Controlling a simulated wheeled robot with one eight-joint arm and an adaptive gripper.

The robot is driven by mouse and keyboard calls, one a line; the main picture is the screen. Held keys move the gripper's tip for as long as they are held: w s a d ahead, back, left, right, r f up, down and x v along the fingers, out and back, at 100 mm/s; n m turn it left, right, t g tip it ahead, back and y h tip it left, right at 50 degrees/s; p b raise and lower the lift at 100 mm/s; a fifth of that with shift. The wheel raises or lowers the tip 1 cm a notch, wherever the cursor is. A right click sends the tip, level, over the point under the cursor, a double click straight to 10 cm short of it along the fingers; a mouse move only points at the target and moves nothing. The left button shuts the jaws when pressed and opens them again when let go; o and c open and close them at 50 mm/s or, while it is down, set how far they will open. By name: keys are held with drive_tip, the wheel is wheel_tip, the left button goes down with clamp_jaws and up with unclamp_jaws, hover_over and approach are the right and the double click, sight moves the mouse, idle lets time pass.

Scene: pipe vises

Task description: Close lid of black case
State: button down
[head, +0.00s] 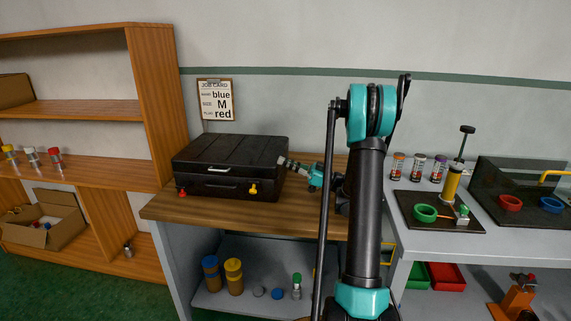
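The black case (222,184) stands on the wooden worktop in the head view. Its ribbed lid (228,150) lies down over the base; I cannot tell whether its seam is fully flush. A pale handle (219,169) is on the front, with a red latch (182,191) at the left and a yellow latch (253,189) at the right. My gripper (284,162) is at the right end of the case, close to the lid's edge. I cannot tell whether it touches. Its fingers are too small to show whether they are open or shut.
A job card (216,101) hangs on the wall behind the case. Wooden shelves (86,111) stand at the left. The worktop (270,218) in front of the case is clear.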

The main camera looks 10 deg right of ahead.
drive_tip(key=s+d, duration=0.3)
drive_tip(key=d, duration=0.6)
drive_tip(key=s+a+f+m+g+h, duration=0.1)
drive_tip(key=s+a+f+m+h, duration=0.2)
drive_tip(key=s+a, duration=0.1)
drive_tip(key=s+a+f+m+g+h, duration=0.1)
drive_tip(key=s+a+f+m+h, duration=0.1)
drive_tip(key=s+a+m+h, duration=0.1)
drive_tip(key=s+a+f+m+h, duration=0.3)
drive_tip(key=s+a+h, duration=0.1)
drive_tip(key=a, duration=0.3)
drive_tip(key=shift+s+a+f+g, duration=0.3)
drive_tip(key=shift+s+g, duration=0.1)
drive_tip(key=shift+s, duration=0.05)
drive_tip(key=s+d+f+m+h, duration=0.3)
drive_tip(key=s+d+f+h, duration=0.1)
drive_tip(key=s, duration=0.4)
drive_tip(key=s+d+f+m+h, duration=0.2)
drive_tip(key=s+d+f+h, duration=0.3)
drive_tip(key=s+h, duration=0.2)
drive_tip(key=shift+s+d+m, duration=0.25)
drive_tip(key=shift+s+m, duration=0.15)
drive_tip(key=shift+s, duration=0.65)
